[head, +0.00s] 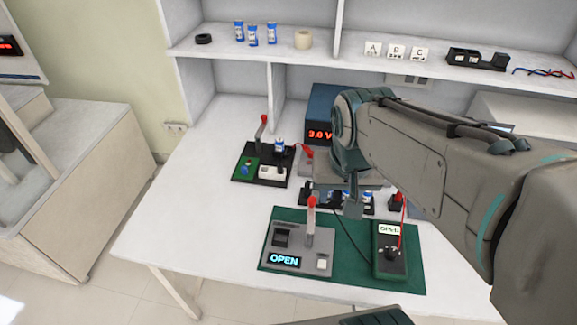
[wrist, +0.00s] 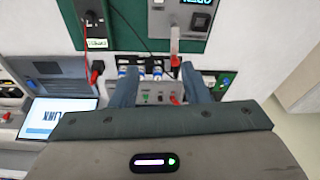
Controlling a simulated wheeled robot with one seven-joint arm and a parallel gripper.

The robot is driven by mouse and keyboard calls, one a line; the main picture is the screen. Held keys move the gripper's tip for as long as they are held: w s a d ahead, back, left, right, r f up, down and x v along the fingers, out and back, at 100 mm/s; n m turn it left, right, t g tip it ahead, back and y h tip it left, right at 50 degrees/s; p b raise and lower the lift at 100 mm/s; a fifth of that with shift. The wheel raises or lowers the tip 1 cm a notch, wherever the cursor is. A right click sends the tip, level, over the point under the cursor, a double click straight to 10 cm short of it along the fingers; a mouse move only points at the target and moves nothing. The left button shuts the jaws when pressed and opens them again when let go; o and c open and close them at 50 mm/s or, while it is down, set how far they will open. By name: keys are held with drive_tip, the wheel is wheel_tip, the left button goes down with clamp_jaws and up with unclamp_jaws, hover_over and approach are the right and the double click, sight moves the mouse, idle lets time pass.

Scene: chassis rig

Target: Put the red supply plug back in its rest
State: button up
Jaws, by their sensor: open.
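A red plug with a red lead (head: 304,151) shows at the front of the blue supply (head: 322,105), which reads 3.0 V, beside the black board. In the wrist view a red piece (wrist: 174,99) lies by the grey front panel (wrist: 150,97), near the right finger. I cannot tell whether it is the same plug. My gripper (wrist: 160,75) is open and empty, pointing down over the row of blue-and-white cells; it also shows in the head view (head: 350,203). My arm hides part of the supply. I cannot make out the plug's rest for certain.
A green mat (head: 340,283) holds a grey switch box (head: 296,248) reading OPEN and a dark green meter (head: 390,262). A black board (head: 248,176) with a red-handled lever stands left. The table's left front is clear.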

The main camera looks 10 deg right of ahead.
drive_tip(key=w+a+f+m+g+h+b, duration=0.1)
drive_tip(key=w+f+m+b, duration=0.15)
drive_tip(key=w+m, duration=0.35)
drive_tip(key=w+f+m+g+h+b, duration=0.1)
drive_tip(key=w+f+m+b, duration=0.15)
drive_tip(key=w, duration=0.55)
drive_tip(key=m+g+h+b, duration=0.2)
drive_tip(key=m+b, duration=0.3)
drive_tip(key=m, duration=0.6)
approach(307, 183)
drive_tip(key=x, duration=1)
drive_tip(key=shift+d+f, duration=0.1)
drive_tip(key=shift+f, duration=0.3)
clamp_jaws()
